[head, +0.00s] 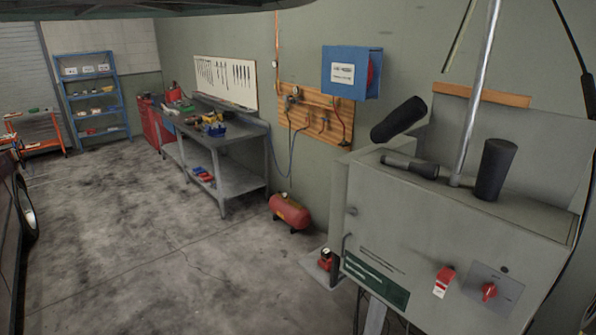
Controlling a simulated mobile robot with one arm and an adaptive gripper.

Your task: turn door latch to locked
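A grey-green metal cabinet (420,255) stands at the right, with its front facing me. On its lower right front is a red rotary knob (488,291) on a square grey plate. A red and white piece (443,281) sits just left of that plate. A thin dark handle (345,246) and a small round fitting (352,211) are at the front's left edge. I cannot tell for sure which part is the door latch, or its position. My gripper is not in view.
On the cabinet top are a dark cylinder (495,170), a flashlight-like object (410,165) and a metal pole (476,90). Another dark cylinder (398,120) is tilted above its left end. A red tank (289,212) and grey workbench (240,178) stand beyond. The floor at left is open.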

